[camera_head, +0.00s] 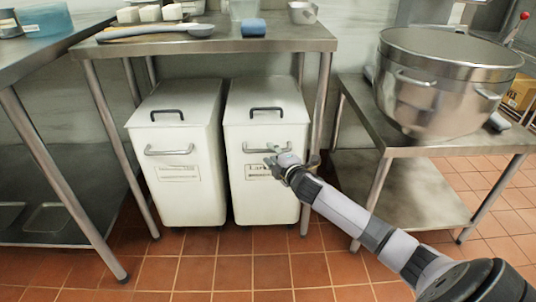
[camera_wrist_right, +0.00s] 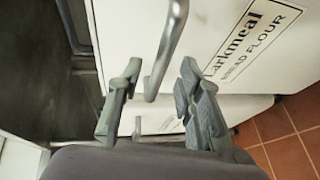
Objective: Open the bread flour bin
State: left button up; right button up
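The bread flour bin (camera_head: 265,195) is the right one of two white bins under the steel table. Its lid (camera_head: 266,94) is down, with a black handle (camera_head: 266,112) on top. A metal bar handle (camera_head: 252,149) crosses its front above a partly hidden label. My right gripper (camera_head: 276,158) is at this front handle. In the right wrist view the label (camera_wrist_right: 250,40) reads "Larkmeal bread flour". There my right gripper (camera_wrist_right: 158,78) is open, with the end of the metal handle (camera_wrist_right: 168,50) showing between its fingers; contact is not clear. My left gripper is not in view.
Another white bin (camera_head: 178,190) stands close on the left, its lid down. The steel table (camera_head: 225,47) overhangs both bins, with a leg (camera_head: 318,130) beside the right bin. A large steel pot (camera_head: 440,85) stands on a low table at right. Tiled floor in front is clear.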

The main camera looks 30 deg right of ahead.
aim_at(269, 151)
jog(key=shift+b+x, duration=0.4)
jog(key=shift+x, duration=1.3)
jog(key=shift+c, duration=0.2)
grip_shut()
